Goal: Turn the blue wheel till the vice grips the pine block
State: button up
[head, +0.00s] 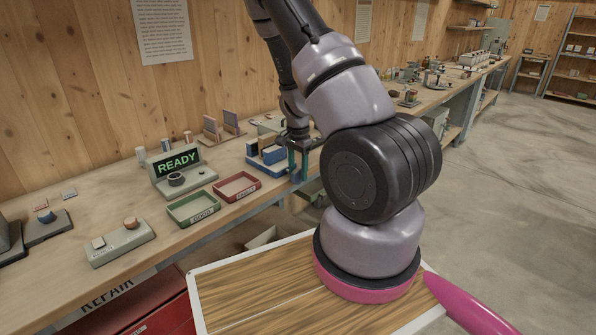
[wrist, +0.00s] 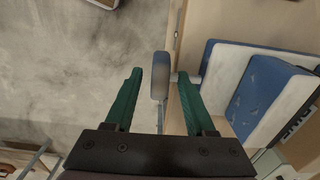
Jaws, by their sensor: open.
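The blue wheel (wrist: 160,76) shows edge-on in the wrist view, at the end of a short shaft on the vice's left side. My gripper (wrist: 159,90) is open, with one green finger on each side of the wheel; a gap shows on both sides. The blue vice (wrist: 270,92) with pale, scuffed faces is to the right in the wrist view. In the head view the vice (head: 265,160) sits at the bench's front edge, and my gripper (head: 298,160) points down at its right end.
A green tray (head: 192,208) and a red tray (head: 237,188) lie left of the vice on the bench. Behind them a display (head: 178,163) reads READY. The floor (head: 510,150) right of the bench is clear.

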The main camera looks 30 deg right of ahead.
grip_shut()
jog(key=shift+d, duration=0.1)
jog(key=y, duration=0.1)
jog(key=g+y, duration=0.1)
jog(key=y, duration=0.1)
jog(key=shift+w+d, duration=0.15)
jog(key=shift+d, duration=0.25)
jog(key=y, duration=0.1)
jog(key=g+y, duration=0.1)
jog(key=y, duration=0.2)
jog(key=shift+w+d+f+g+y, duration=0.15)
jog(key=shift+d+f+g+y, duration=0.15)
jog(key=shift+d+g+y, duration=0.1)
jog(key=y, duration=0.1)
jog(key=g+y, duration=0.1)
jog(key=y, duration=0.1)
jog(key=shift+d+f, duration=0.1)
jog(key=shift+f, duration=0.2)
jog(key=shift+w+d+f+g+y, duration=0.15)
jog(key=shift+g+y, duration=0.2)
jog(key=shift+y, duration=0.55)
jog(key=shift+s+a+f+g+y, duration=0.15)
jog(key=shift+g+y, duration=0.2)
jog(key=shift+y, duration=0.55)
jog(key=shift+w+d, duration=0.1)
